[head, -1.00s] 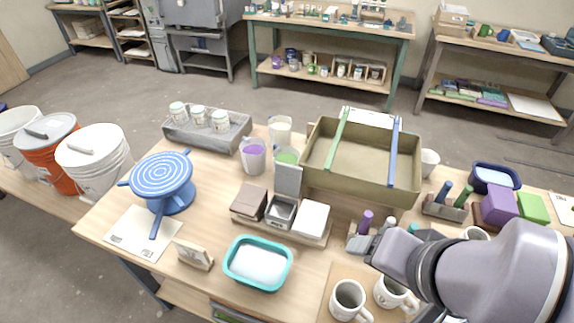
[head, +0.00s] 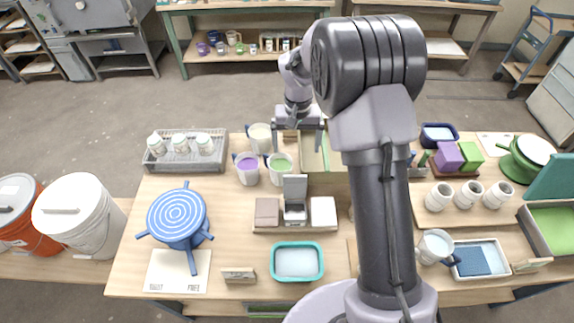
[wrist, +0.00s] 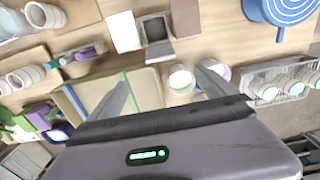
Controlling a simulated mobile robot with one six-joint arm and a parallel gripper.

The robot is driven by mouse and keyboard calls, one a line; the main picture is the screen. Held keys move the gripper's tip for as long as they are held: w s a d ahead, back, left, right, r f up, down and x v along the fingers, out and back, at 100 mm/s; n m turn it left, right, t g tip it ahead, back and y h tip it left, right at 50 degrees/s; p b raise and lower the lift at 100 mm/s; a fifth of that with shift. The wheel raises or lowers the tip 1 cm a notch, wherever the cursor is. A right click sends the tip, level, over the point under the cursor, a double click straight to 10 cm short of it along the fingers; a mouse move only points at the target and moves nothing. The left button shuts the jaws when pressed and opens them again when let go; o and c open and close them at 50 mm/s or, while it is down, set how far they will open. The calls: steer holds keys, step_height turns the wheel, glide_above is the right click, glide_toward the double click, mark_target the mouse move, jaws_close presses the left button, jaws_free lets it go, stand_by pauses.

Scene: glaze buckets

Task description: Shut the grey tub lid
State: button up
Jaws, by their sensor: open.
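The grey tub (head: 295,213) stands in the middle of a wooden rack, between a brown-lidded tub (head: 267,211) and a white-lidded tub (head: 323,211). Its grey lid (head: 295,187) stands raised at the tub's back edge, leaving the tub open. In the wrist view the grey tub (wrist: 155,28) shows its dark inside, with the lid (wrist: 160,50) on the gripper's side. My gripper (head: 298,144) is open and empty, behind and above the tub, apart from the lid. Its two spread fingers also show in the wrist view (wrist: 165,74).
A jug with purple glaze (head: 247,168) and one with green glaze (head: 279,167) stand behind the rack to the left. The olive crate (head: 323,163) is behind it, partly hidden by my arm. A teal tray (head: 297,262) lies in front; a blue turntable (head: 177,216) stands left.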

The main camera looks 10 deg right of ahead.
mark_target(295, 176)
step_height(295, 176, down, 16)
steer(key=shift+r+b, duration=0.2)
steer(key=shift+b, duration=0.55)
steer(key=shift+c, duration=0.4)
jaws_close()
steer(key=shift+w+b, duration=0.15)
steer(key=shift+b, duration=0.15)
